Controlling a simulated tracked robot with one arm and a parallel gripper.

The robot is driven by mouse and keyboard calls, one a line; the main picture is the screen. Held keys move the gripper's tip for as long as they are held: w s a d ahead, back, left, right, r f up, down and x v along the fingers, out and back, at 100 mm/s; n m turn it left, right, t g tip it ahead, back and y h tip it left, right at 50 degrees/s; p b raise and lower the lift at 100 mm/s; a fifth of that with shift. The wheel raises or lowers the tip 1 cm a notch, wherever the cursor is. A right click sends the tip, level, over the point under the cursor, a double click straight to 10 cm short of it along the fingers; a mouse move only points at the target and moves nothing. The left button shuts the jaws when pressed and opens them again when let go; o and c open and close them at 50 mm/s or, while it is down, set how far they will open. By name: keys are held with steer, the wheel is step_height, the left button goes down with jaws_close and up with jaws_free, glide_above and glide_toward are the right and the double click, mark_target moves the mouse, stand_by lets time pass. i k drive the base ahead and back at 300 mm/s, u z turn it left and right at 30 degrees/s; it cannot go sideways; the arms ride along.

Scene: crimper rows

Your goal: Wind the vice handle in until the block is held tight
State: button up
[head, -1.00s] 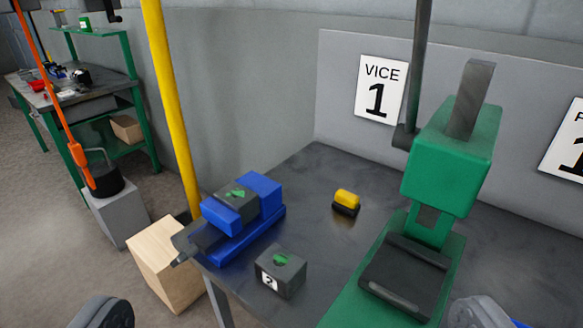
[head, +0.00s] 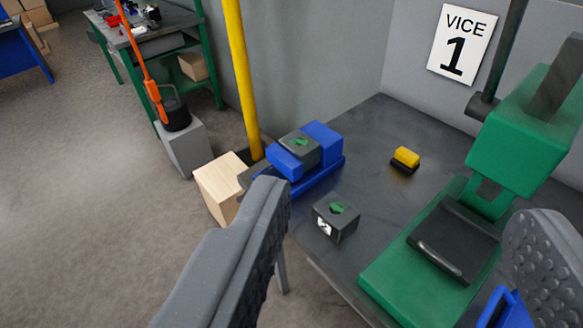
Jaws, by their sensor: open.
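The blue vice (head: 325,172) sits at the left end of the grey bench. A dark grey block (head: 297,152) with a green mark on top is between its two blue jaws; I cannot tell how tightly it is held. The vice's dark front end (head: 252,176) points left, and my left finger hides part of it, so the handle is not clearly seen. My gripper (head: 402,215) is open and empty, its grey fingers wide apart in the foreground. A second dark block (head: 336,218) with a green mark and a white label stands on the bench in front of the vice.
A green press (head: 520,150) stands on the bench at right. A small yellow and black object (head: 404,160) lies behind the loose block. A yellow post (head: 243,80) and a wooden box (head: 221,187) stand beyond the bench's left end. A "VICE 1" sign (head: 461,43) is on the wall.

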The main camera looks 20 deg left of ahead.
mark_target(239, 199)
steer(key=z, duration=1.8)
steer(key=k, duration=1.15)
steer(key=u, duration=1.75)
steer(key=i, duration=1)
